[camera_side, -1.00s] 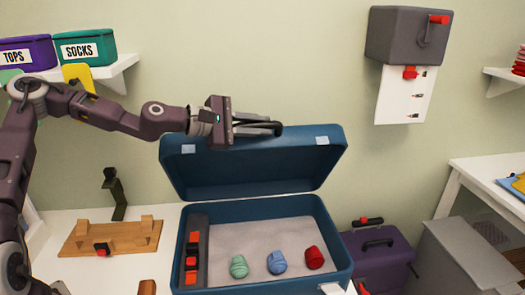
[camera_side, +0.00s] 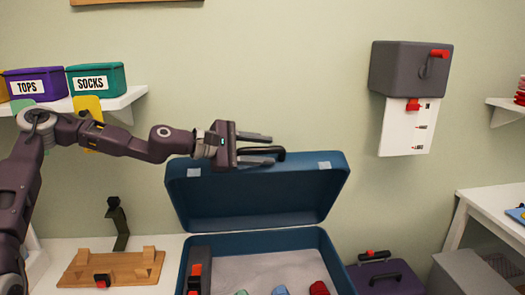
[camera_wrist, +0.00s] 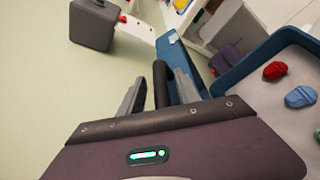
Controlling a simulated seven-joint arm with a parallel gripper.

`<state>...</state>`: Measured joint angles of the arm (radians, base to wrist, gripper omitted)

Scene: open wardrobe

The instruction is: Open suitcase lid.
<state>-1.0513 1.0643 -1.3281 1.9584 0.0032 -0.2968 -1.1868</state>
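The blue suitcase stands open, with its lid (camera_side: 258,196) upright and leaning slightly back from the base (camera_side: 268,243). The lid also shows edge-on in the wrist view (camera_wrist: 180,62). A black handle (camera_wrist: 161,82) sits at the lid's edge. My gripper (camera_side: 272,145) is open at the lid's top edge, its two fingers apart. In the wrist view my gripper (camera_wrist: 158,92) has one finger on either side of the handle, with gaps visible. The lower part of the base is cut off in the side view.
Rolled clothes, red (camera_wrist: 275,70) and blue (camera_wrist: 300,97), lie in the base. A wooden stand (camera_side: 115,267) is on the table at left. A grey box (camera_side: 410,70) hangs on the wall at right. A purple case (camera_side: 385,280) stands right of the suitcase.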

